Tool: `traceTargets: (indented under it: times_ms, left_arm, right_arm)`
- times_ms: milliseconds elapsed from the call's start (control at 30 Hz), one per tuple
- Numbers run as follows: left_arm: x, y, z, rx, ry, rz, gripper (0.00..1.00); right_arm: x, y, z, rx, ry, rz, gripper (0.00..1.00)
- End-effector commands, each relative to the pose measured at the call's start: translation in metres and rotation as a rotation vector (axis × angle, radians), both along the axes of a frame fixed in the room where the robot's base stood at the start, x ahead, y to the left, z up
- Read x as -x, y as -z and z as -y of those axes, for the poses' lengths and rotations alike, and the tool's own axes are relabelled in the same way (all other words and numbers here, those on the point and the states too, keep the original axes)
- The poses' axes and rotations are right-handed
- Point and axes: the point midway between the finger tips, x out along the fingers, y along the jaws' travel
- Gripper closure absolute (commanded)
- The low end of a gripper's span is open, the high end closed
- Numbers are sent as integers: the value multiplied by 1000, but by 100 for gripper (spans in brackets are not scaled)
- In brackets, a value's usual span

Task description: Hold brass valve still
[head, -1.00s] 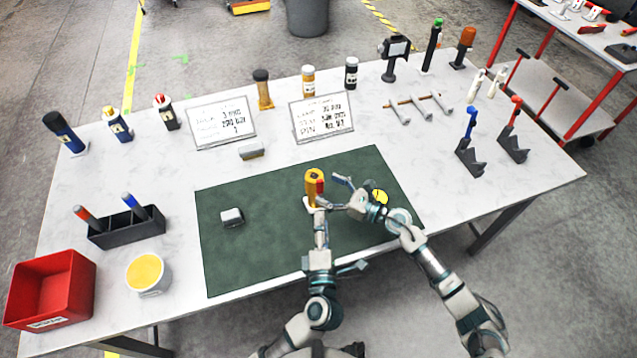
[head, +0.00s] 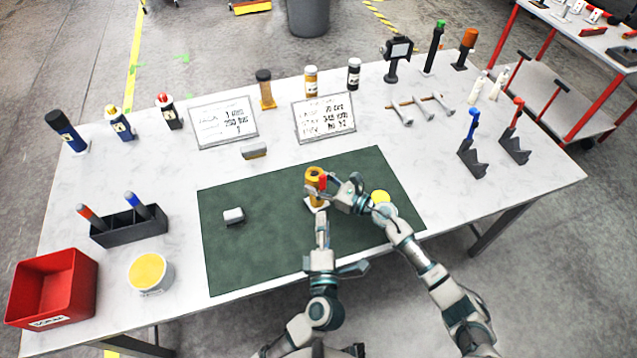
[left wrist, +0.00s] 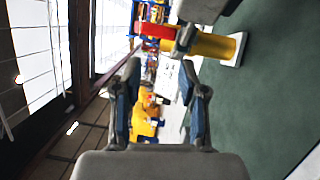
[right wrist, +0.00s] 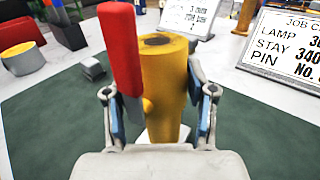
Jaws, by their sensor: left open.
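The brass valve (head: 313,182), a yellow upright cylinder with a red lever (right wrist: 122,50), stands on a small white base on the green mat (head: 260,255). My right gripper (head: 332,189) is at the valve from the right. In the right wrist view its open fingers straddle the valve body (right wrist: 165,85), the lever standing before the left finger and hiding its tip. Whether a finger touches is unclear. My left gripper (head: 322,222) is open and empty, just below the valve's base; its fingers (left wrist: 162,75) show apart in the left wrist view, the valve (left wrist: 212,46) beyond them.
A small grey block (head: 233,216) lies left on the mat. A yellow disc (head: 381,197) sits close to my right wrist. Two sign cards (head: 324,117) stand behind the mat. A black holder (head: 130,226), a red bin (head: 50,285) and a yellow-topped tub (head: 150,272) are at left.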

Motion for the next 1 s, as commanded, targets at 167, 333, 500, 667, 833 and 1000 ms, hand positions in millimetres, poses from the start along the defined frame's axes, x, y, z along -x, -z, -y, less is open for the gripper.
traceTargets:
  times_ms: [167,333,500,667,833,1000]
  left_arm:
    - [0,0,3,-2,1,0,68]
    - [-10,-1,-5,-75,32,49,100]
    - [-37,-7,-28,-332,151,212,100]
    - [-56,-14,-58,-678,311,410,100]
    - [-60,-18,-94,-1047,498,598,100]
    - [-53,-18,-129,-1332,664,732,100]
  right_arm:
    - [3,4,0,-2,-8,-9,100]
    - [3,5,0,-1,-8,-10,100]
    - [3,5,1,1,-6,-10,100]
    - [2,5,1,3,-5,-9,100]
    - [2,5,1,2,-4,-8,100]
    - [2,5,1,1,-4,-8,100]
